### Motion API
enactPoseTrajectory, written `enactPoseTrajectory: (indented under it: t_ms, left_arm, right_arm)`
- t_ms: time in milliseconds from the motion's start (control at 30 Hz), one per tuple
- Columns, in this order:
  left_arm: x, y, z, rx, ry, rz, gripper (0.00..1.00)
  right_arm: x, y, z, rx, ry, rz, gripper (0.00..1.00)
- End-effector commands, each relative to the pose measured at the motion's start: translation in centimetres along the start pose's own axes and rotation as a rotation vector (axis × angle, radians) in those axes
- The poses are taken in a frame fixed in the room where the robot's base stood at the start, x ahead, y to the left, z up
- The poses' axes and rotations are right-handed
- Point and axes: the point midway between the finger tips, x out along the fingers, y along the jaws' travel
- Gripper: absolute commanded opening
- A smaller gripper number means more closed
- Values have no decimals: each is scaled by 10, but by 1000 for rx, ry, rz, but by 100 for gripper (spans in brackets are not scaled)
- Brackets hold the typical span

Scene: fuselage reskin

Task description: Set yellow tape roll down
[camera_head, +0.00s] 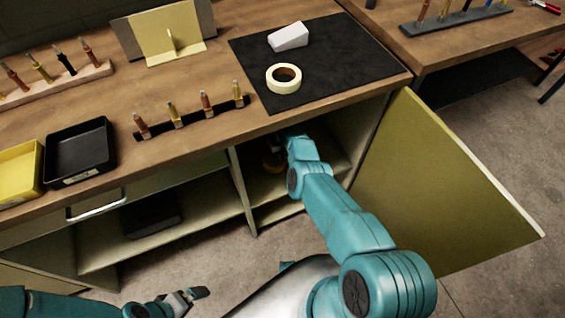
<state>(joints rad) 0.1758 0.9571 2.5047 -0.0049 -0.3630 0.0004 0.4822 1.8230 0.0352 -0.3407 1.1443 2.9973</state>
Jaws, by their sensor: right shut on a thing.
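The yellow tape roll (272,165) is inside the open cupboard under the workbench, dark and small in the shade. My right arm reaches into the cupboard, and my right gripper (282,154) is shut on the roll. The fingers are partly hidden by the arm and shadow. I cannot tell whether the roll touches the shelf (275,187). My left gripper (190,297) is low at the bottom left, away from the bench, with nothing visible in it; its opening is unclear.
A cream tape roll (284,78) and a white wedge block (288,36) lie on the black mat (335,70). The cupboard door (440,185) stands open to the right of my arm. Black (79,151) and yellow (18,172) trays sit on the bench at left.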

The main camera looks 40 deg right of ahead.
Motion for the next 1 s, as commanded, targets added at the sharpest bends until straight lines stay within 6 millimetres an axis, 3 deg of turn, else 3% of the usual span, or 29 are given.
enactPoseTrajectory:
  t_ms: [33,100,333,500,1000]
  left_arm:
    - [20,-7,0,0,-1,0,100]
    - [32,-12,0,0,-1,0,100]
    - [50,-18,-1,0,0,0,100]
    - [74,-27,-1,0,-1,0,100]
    - [79,-28,-1,0,0,0,100]
  right_arm:
    - [21,0,0,0,1,0,0]
    - [35,0,0,0,1,0,0]
    - [55,0,0,0,-2,-1,0]
    - [80,0,1,0,-5,-1,0]
    - [85,0,3,-1,-5,-1,0]
